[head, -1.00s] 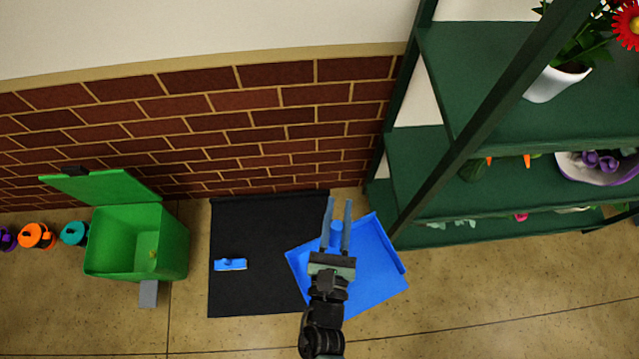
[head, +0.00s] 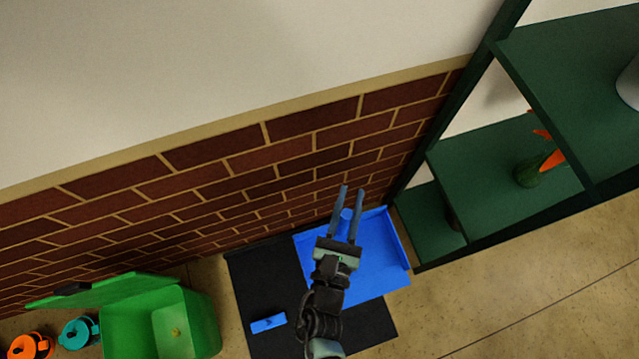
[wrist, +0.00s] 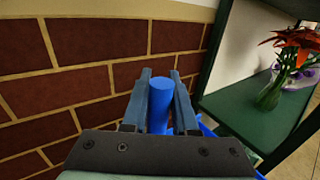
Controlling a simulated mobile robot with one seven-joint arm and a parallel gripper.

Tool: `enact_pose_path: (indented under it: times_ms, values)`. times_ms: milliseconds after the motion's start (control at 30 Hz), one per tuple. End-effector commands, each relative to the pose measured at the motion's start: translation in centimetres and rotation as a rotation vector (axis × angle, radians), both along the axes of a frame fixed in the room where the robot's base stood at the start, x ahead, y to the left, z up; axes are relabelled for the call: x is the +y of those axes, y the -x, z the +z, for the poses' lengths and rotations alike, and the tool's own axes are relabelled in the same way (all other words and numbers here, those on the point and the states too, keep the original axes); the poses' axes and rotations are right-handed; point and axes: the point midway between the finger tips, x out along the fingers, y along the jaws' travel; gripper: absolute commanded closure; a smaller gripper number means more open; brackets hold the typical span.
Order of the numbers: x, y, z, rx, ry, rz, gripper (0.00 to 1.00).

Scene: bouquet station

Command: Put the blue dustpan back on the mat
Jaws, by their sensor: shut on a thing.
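The blue dustpan (head: 384,262) shows in the head view under and around my gripper, a flat pan with raised edges. In that view it overlaps the right part of the black mat (head: 259,289), and its right side reaches past the mat's edge. I cannot tell its height over the mat. My gripper (head: 348,208) is shut on the dustpan's round blue handle. In the wrist view the handle (wrist: 160,106) stands upright between the fingers, and most of the pan is hidden behind my gripper.
A small blue brush-like piece (head: 268,323) lies on the mat's left part. The open green bin (head: 190,310) stands left of the mat. The brick wall (head: 250,180) runs behind. The green shelf (head: 432,225) stands close on the right. Floor at lower right is clear.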

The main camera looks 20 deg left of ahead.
Motion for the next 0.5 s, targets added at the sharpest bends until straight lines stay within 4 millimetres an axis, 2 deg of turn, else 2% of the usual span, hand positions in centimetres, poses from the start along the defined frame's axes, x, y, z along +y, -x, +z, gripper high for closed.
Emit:
enact_pose_path:
  times_ms: [33,500]
  values:
    - [0.1,-0.1,-2.6,-0.001,0.001,-0.002,1.0]
    - [1.4,-0.9,-13.9,0.0,-0.001,-0.002,1.0]
